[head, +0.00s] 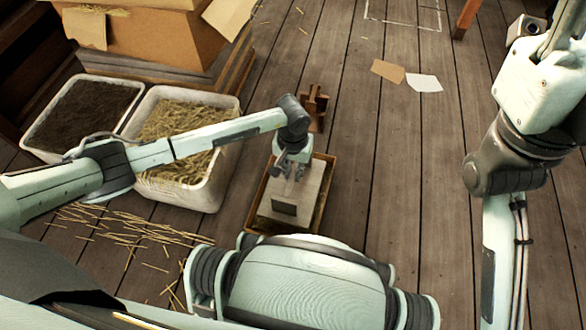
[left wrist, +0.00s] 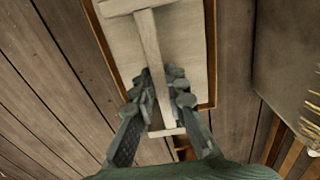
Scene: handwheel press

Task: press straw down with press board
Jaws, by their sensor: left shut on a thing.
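The press board (head: 311,190) is a pale grey plate lying inside a shallow wooden frame (head: 323,212) on the floor. A dark rectangle marks its near part. In the left wrist view, the board (left wrist: 184,50) carries a raised pale bar handle (left wrist: 152,45) with crosspieces at its ends. My left gripper (head: 290,176) is above the board, its fingers on both sides of the bar, shut on it. Any straw under the board is hidden, so I cannot tell how far down it is. My right arm shows at the right, but its gripper is outside the picture.
A white bin of straw (head: 178,117) and a bin of dark soil (head: 82,112) stand left of the frame. Loose straw (head: 130,228) lies on the floor. A small wooden piece (head: 316,105) is just behind the frame. The plank floor to the right is mostly clear.

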